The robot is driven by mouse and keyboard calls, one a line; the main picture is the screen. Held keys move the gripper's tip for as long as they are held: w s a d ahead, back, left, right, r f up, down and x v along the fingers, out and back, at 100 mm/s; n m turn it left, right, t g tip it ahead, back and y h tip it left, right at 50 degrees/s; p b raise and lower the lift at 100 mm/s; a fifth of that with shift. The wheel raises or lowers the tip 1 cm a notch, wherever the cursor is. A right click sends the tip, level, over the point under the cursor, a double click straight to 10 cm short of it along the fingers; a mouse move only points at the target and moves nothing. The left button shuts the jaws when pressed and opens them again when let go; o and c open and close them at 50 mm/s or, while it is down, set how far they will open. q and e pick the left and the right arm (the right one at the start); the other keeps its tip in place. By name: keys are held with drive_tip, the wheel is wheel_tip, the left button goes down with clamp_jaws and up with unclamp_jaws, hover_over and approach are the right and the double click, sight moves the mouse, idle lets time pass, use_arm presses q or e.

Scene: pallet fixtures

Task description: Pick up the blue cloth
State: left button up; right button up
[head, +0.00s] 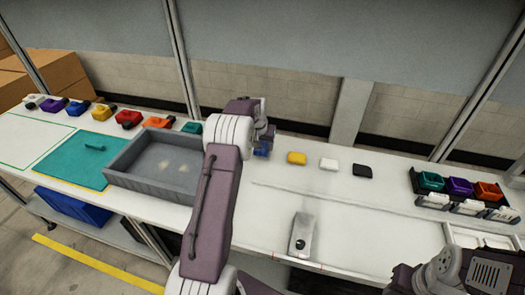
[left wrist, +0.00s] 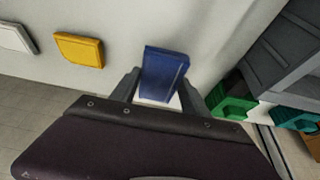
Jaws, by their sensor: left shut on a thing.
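The blue cloth (left wrist: 166,72) is a small folded blue block between the two grey fingers of my left gripper (left wrist: 160,88) in the left wrist view. In the head view my left gripper (head: 264,140) is at the back of the white table, right of the grey tray, and is shut on the cloth. Only a little of the blue cloth (head: 262,153) shows there, under the gripper. I cannot tell whether it still touches the table. My right gripper is not in view.
Yellow (head: 297,158), white (head: 328,164) and black (head: 362,171) pieces lie in a row to the right. The grey tray (head: 118,181) stands left. A metal device (head: 302,234) stands in front. A black rack (head: 418,189) holds coloured pieces at right. The middle table is clear.

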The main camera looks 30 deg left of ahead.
use_arm(q)
drive_tip(key=s+d+r+b, duration=0.1)
drive_tip(key=s+d+r, duration=0.2)
drive_tip(key=d+r, duration=0.4)
drive_tip(key=d, duration=0.4)
drive_tip(key=shift+s+r, duration=0.25)
drive_tip(key=shift+s, duration=0.05)
drive_tip(key=shift+d, duration=0.1)
